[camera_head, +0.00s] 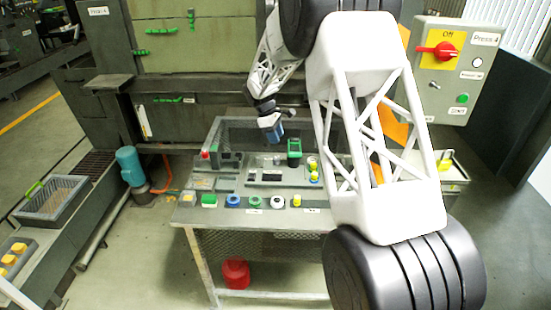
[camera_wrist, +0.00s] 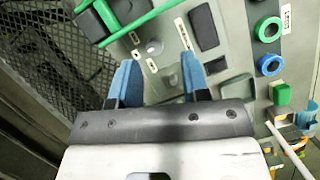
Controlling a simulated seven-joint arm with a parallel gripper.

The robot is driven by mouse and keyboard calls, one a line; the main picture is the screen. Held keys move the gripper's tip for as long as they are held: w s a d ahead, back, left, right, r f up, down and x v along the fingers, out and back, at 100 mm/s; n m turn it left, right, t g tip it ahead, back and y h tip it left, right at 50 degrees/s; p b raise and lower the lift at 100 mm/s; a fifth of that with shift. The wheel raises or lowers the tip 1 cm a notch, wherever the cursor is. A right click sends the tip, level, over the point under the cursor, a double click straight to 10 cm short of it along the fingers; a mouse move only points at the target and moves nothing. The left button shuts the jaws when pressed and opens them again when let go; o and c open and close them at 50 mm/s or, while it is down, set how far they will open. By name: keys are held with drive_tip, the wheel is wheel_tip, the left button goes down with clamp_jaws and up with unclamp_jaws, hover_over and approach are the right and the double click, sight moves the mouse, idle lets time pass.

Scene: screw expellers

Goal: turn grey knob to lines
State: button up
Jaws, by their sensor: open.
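My gripper (camera_head: 272,130) has blue fingers and hangs above the bench panel in the head view. In the wrist view my gripper (camera_wrist: 158,72) is open, with nothing held between its fingers. Just beyond the fingertips, a small round greyish knob-like part (camera_wrist: 153,47) sits on the grey panel, with small white labels near it. I cannot tell whether it is the grey knob, and no line marks are readable. A small grey switch (camera_head: 434,85) also shows on the Press 4 box, far right of my gripper.
The bench (camera_head: 190,213) carries a green-framed part (camera_head: 294,148), a blue ring (camera_head: 233,201) and a green button (camera_head: 209,200). The Press 4 box (camera_head: 455,70) has a red knob (camera_head: 446,50) on yellow. A black mesh (camera_wrist: 45,45) lies left in the wrist view.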

drive_tip(key=n, duration=0.1)
approach(276, 159)
drive_tip(key=f, duration=0.2)
drive_tip(key=shift+w+r+h, duration=0.2)
drive_tip(key=shift+h, duration=0.1)
drive_tip(key=shift+d+f, duration=0.1)
drive_tip(key=shift+f, duration=0.05)
drive_tip(key=shift+x, duration=3.75)
drive_tip(key=shift+s, duration=0.1)
drive_tip(key=c, duration=0.6)
drive_tip(key=shift+c, duration=0.2)
